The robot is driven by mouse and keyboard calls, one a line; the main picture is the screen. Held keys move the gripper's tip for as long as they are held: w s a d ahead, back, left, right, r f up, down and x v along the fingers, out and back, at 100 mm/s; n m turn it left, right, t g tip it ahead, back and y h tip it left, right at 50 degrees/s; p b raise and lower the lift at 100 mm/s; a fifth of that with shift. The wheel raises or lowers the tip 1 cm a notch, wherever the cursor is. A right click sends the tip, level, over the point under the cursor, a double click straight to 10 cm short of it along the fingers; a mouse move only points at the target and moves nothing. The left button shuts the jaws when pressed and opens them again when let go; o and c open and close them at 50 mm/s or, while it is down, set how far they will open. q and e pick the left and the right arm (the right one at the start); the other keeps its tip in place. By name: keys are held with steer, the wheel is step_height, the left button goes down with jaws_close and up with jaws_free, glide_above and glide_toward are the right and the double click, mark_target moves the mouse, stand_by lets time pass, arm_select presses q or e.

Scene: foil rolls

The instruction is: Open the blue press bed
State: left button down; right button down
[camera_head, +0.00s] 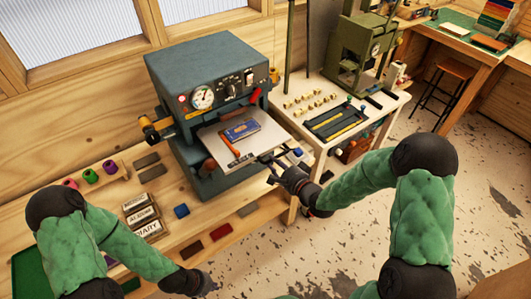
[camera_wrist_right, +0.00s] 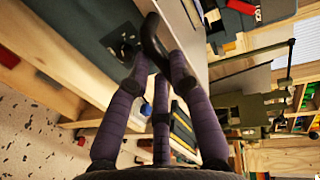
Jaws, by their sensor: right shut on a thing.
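The blue-grey press (camera_head: 205,65) stands on the wooden bench, with a dial gauge on its front. Its flat pale bed (camera_head: 268,136) sticks out of the front opening toward me, with a blue book (camera_head: 241,130) and an orange-handled tool (camera_head: 229,144) on it. My right gripper (camera_head: 276,168) is at the bed's front edge, shut on its dark handle. In the right wrist view the purple fingers close around this dark handle (camera_wrist_right: 151,38). My left gripper (camera_head: 203,286) is low over the bench's front edge, away from the press; its finger opening is unclear.
A pale side table (camera_head: 300,85) with small blocks and a dark tray (camera_head: 335,122) stands to the right. Open floor lies in front.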

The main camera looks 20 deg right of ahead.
steer(key=shift+f+v, duration=0.15)
steer(key=shift+v, duration=0.65)
steer(key=shift+f+v, duration=0.2)
steer(key=shift+v, duration=0.6)
steer(key=c, duration=1.1)
jaws_free()
steer(key=v, duration=1.2)
